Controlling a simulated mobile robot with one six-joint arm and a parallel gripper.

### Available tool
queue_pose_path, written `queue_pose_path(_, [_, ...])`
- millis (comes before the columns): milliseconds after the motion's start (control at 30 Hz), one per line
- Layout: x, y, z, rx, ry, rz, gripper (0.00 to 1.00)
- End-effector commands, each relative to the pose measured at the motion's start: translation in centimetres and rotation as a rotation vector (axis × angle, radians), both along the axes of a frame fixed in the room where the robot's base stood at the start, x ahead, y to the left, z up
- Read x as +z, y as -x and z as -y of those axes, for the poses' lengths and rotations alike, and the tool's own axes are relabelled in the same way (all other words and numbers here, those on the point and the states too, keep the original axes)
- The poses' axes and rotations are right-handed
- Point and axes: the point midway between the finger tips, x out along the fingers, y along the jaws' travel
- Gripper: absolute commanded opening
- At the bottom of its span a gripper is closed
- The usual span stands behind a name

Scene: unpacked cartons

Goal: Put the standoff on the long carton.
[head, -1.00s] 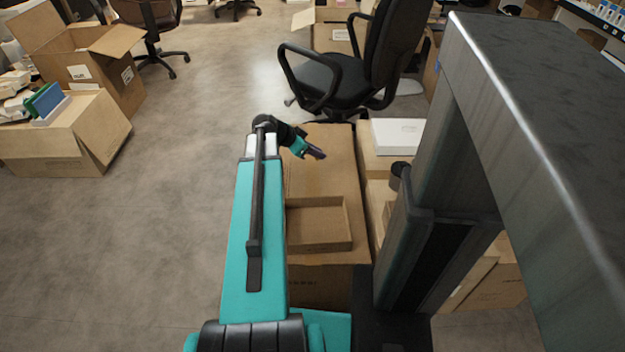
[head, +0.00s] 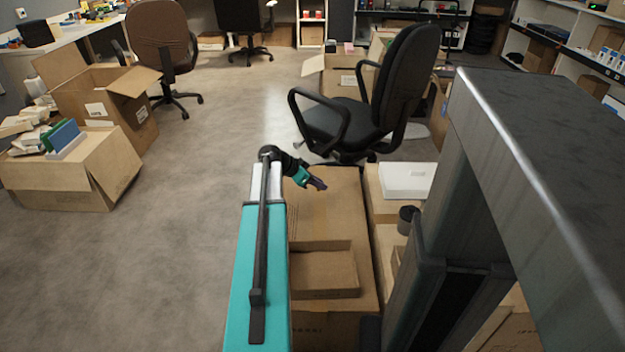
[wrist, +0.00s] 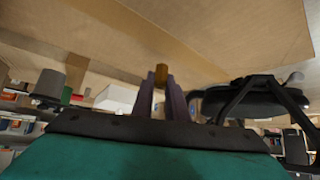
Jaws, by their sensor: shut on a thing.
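The standoff (wrist: 161,75) is a small brass-coloured piece between my fingertips in the wrist view. My gripper (wrist: 161,92) is shut on it, and its end sticks out past the fingers. In the head view my gripper (head: 317,184) is over the far part of a long brown carton (head: 332,215); the standoff is too small to make out there. The carton's top also fills much of the wrist view (wrist: 130,40). I cannot tell the exact height of the standoff above it.
A shallow open box (head: 325,273) lies on the near part of the carton. To the right are a white box (head: 407,181) and a dark cylinder (head: 408,218) on other cartons. A black office chair (head: 350,118) stands just behind.

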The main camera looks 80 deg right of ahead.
Motion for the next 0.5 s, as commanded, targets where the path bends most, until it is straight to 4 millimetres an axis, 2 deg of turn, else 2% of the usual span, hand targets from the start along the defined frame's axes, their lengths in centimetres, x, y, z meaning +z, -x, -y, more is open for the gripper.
queue_pose_path(33, [-0.1,-0.3,0.8,0.000,0.000,0.000,0.00])
queue_pose_path(500, [-0.7,-2.2,5.5,0.000,0.000,0.000,0.00])
